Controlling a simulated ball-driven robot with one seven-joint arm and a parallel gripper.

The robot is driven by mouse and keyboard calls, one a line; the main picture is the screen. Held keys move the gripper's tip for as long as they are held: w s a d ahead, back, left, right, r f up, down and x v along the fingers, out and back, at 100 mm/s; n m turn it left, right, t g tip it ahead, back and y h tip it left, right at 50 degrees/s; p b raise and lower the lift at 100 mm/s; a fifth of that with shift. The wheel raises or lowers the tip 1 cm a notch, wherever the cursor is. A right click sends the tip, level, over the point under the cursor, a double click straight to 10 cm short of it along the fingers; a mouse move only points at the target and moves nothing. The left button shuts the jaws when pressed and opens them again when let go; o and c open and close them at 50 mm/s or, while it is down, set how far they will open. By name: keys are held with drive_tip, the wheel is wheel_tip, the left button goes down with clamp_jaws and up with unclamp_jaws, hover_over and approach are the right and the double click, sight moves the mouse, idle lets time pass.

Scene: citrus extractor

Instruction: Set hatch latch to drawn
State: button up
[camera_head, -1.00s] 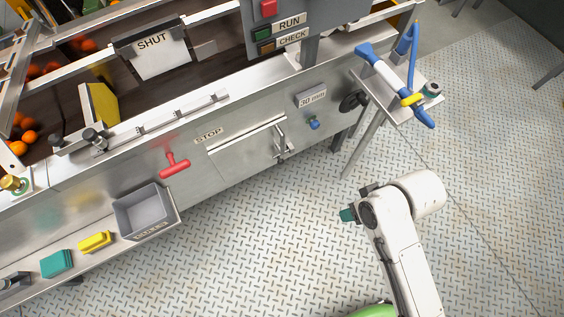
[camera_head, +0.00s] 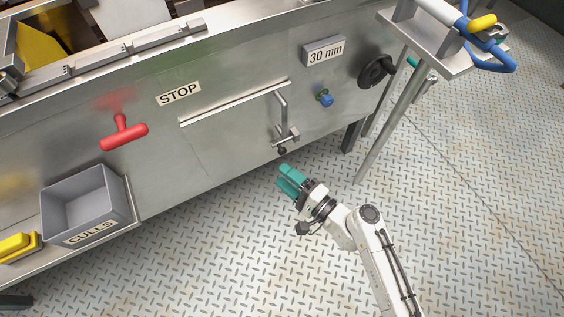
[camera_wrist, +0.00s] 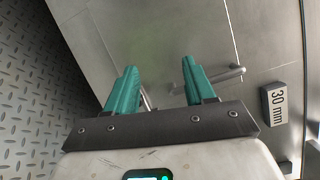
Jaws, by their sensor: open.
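The hatch (camera_head: 225,135) is a flat metal panel in the machine's front, with a long strip along its top edge. A bent metal bar handle (camera_head: 283,108) is at its right side. The hatch latch (camera_head: 288,137) is a small metal fitting with a dark knob at the hatch's lower right. My gripper (camera_head: 288,176) has teal fingers and is just below and apart from the latch, open and empty. In the wrist view the open fingers (camera_wrist: 160,78) point at the panel. The bar handle (camera_wrist: 228,74) shows right of them; a metal piece between them is partly hidden.
A red T-handle (camera_head: 124,135) and a STOP label (camera_head: 178,93) are left of the hatch. A blue knob (camera_head: 325,98) and a 30 mm label (camera_head: 324,51) are to its right. A grey culls bin (camera_head: 85,205) stands lower left. The patterned floor (camera_head: 220,270) is clear.

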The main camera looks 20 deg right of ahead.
sight(283, 153)
drive_tip(key=w+d+f+m+t+h+b, duration=0.25)
drive_tip(key=d+f+m+h+b, duration=0.3)
drive_tip(key=f+m, duration=0.4)
drive_tip(key=shift+n+g+h, duration=0.25)
drive_tip(key=shift+n+g, duration=0.1)
drive_tip(key=w, duration=0.3)
drive_tip(key=w+a, duration=0.1)
drive_tip(key=w, duration=0.7)
drive_tip(key=shift+w+a+b, duration=0.1)
drive_tip(key=shift+a+b, duration=0.25)
clamp_jaws()
